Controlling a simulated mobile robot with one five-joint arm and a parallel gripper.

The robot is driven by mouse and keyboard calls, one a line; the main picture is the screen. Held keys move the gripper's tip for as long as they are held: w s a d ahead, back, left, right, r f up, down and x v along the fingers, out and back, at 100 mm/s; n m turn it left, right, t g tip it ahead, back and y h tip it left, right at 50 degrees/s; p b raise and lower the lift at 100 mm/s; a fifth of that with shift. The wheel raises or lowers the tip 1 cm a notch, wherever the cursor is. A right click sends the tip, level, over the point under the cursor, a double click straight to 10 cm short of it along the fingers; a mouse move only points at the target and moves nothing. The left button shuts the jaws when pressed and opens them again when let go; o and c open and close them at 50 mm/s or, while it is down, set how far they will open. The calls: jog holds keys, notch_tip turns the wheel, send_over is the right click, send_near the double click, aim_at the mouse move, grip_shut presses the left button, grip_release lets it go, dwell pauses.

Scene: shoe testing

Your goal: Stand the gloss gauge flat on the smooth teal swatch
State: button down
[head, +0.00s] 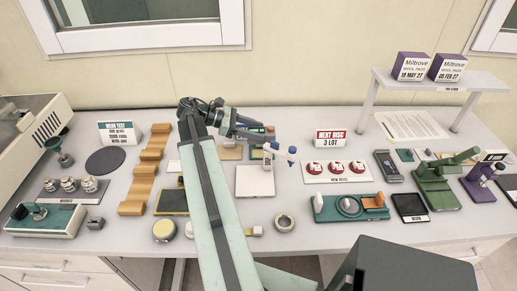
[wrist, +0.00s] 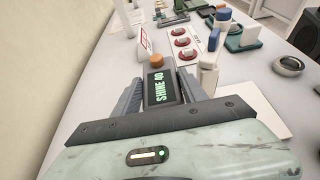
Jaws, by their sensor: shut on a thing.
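My gripper (head: 256,133) is shut on the gloss gauge (wrist: 163,86), a dark block with a green "SHINE 40" display and an orange knob at its far end. In the wrist view the gauge sits between the two grey fingers. In the head view the gauge (head: 268,137) is small and partly hidden at the gripper's end, over the back middle of the bench. I cannot tell which teal piece is smooth.
A red sign (head: 331,139) and a tray of red-and-white discs (head: 337,172) are to the right. Wooden wavy blocks (head: 146,170) are at left. A shelf (head: 440,82) stands at back right.

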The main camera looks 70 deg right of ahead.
jog(key=shift+f+b, duration=2.7)
jog(key=shift+f, duration=0.8)
jog(key=c, duration=0.6)
grip_release()
jog(key=shift+r, duration=0.1)
jog(key=shift+w+r+p, duration=0.3)
jog(key=shift+r+p, duration=0.1)
jog(key=shift+p, duration=0.1)
jog(key=p+v, duration=0.4)
jog(key=v, duration=0.6)
jog(key=shift+w+a+r, duration=0.1)
jog(key=shift+w+a, duration=0.05)
jog(key=shift+w, duration=0.15)
jog(key=shift+w+a, duration=0.2)
jog(key=shift+w, duration=0.1)
